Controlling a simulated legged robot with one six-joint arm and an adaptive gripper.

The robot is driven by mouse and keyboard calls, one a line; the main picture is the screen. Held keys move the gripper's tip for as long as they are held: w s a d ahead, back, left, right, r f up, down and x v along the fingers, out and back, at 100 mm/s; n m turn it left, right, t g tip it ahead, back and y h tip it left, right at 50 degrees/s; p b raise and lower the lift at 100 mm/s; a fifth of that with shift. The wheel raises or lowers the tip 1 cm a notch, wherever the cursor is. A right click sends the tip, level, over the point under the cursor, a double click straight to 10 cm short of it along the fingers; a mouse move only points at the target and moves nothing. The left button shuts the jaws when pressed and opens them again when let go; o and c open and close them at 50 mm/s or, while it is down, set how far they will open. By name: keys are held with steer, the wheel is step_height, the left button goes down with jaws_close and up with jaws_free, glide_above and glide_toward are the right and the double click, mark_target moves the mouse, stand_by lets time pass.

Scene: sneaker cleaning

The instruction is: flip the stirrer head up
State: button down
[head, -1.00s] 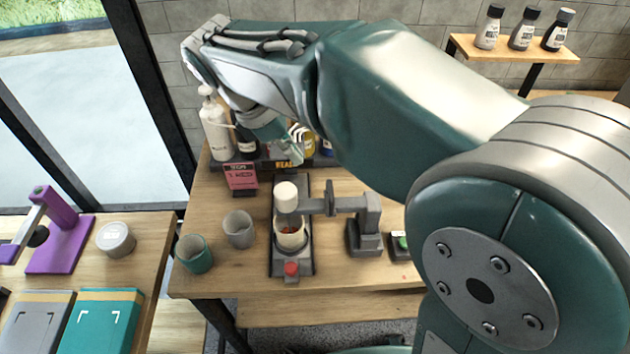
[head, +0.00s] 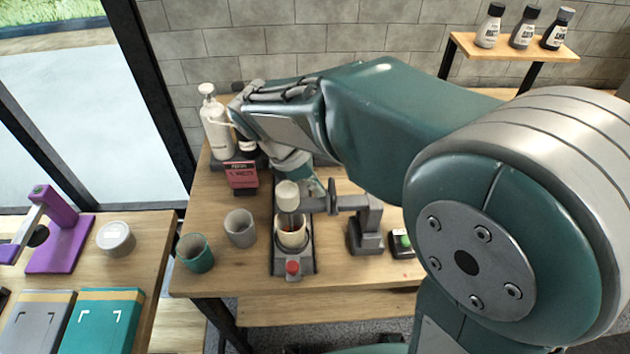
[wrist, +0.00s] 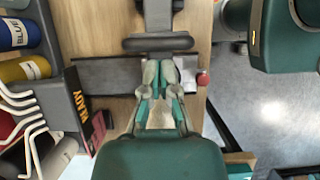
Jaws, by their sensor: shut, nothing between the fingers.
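The stirrer stands on the wooden table, with a grey post and a level arm (head: 345,203) reaching left. Its head end carries a pale cylinder (head: 287,194) directly over a cream cup (head: 291,232) on a dark base (head: 294,269) with a red knob (head: 292,267). The head is down. In the wrist view a dark grey crossbar (wrist: 157,43) of the stirrer lies just beyond my gripper (wrist: 161,66), and the red knob (wrist: 203,79) is to its right. My gripper is shut and empty, close behind the stirrer arm. Its fingertips are partly hidden in the head view.
A grey cup (head: 240,229) and a teal cup (head: 195,253) stand left of the stirrer. A pink sign (head: 241,174) and a white pump bottle (head: 216,125) stand behind. A green-button box (head: 403,242) sits right of the post. A rack (wrist: 45,95) holds bottles and hooks.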

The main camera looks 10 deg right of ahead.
mark_target(331, 187)
steer(key=shift+d+r+y, duration=0.4)
steer(key=shift+d, duration=0.25)
steer(key=shift+d+r+y, duration=0.5)
steer(key=shift+d, duration=0.2)
steer(key=d+y, duration=0.2)
steer(key=d, duration=0.1)
steer(key=d+r+y, duration=0.1)
steer(key=d+y, duration=0.1)
steer(key=d, duration=0.1)
steer(key=d+r+y, duration=0.1)
steer(key=d+y, duration=0.1)
steer(key=d, duration=0.1)
steer(key=shift+s+d, duration=0.2)
steer(key=d+f+y, duration=0.5)
steer(key=d+y, duration=0.2)
steer(key=d, duration=0.5)
steer(key=shift+s+f+t, duration=0.15)
steer(key=shift+s+t, duration=0.1)
steer(key=shift+t, duration=0.05)
steer(key=shift+f, duration=0.1)
